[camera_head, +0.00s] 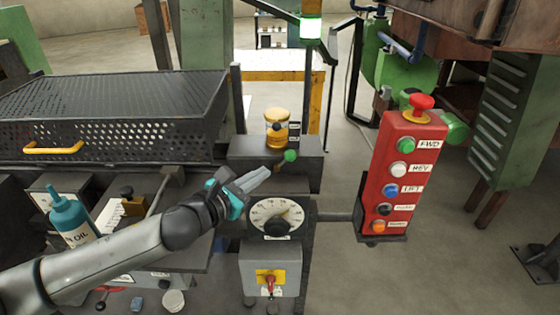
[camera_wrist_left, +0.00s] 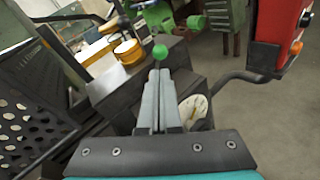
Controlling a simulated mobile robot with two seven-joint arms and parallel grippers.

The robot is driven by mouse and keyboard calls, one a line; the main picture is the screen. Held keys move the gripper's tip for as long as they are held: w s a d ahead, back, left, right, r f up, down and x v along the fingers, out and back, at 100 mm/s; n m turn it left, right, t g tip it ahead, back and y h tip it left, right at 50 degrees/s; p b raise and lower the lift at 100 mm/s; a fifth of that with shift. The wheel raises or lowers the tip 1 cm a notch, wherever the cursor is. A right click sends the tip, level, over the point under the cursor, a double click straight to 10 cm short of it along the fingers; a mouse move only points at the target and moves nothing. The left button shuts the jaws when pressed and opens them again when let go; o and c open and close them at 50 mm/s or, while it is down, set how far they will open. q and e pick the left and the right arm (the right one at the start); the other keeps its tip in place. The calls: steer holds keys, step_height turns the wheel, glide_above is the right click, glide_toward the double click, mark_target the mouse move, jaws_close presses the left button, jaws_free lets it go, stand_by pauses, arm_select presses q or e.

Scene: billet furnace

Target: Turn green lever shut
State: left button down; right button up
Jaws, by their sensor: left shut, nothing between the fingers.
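The green lever shows as a green ball knob (camera_head: 290,156) on the dark block below the yellow-capped jar. My left gripper (camera_head: 266,170) comes in from the left, with its fingers shut and empty. Its fingertips are just left of and a little below the knob in the head view. In the left wrist view the knob (camera_wrist_left: 160,52) appears just beyond the fingertips (camera_wrist_left: 157,72). I cannot tell whether they touch. The lever's stem is mostly hidden. My right gripper is not in view.
A dial (camera_head: 277,218) sits below the gripper, above a red-and-yellow switch (camera_head: 270,280). A yellow jar (camera_head: 277,128) stands behind the knob. A red button box (camera_head: 402,175) is to the right. A perforated cover (camera_head: 110,115) and an oil bottle (camera_head: 69,215) are left.

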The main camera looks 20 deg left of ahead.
mark_target(288, 158)
arm_select(q)
steer(key=x, duration=0.8)
steer(key=shift+w+d, duration=0.15)
steer(key=shift+w, duration=0.05)
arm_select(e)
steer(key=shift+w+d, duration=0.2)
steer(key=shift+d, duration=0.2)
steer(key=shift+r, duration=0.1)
arm_select(q)
steer(key=shift+r+p, duration=0.1)
steer(key=shift+p, duration=0.55)
steer(key=shift+d, duration=0.15)
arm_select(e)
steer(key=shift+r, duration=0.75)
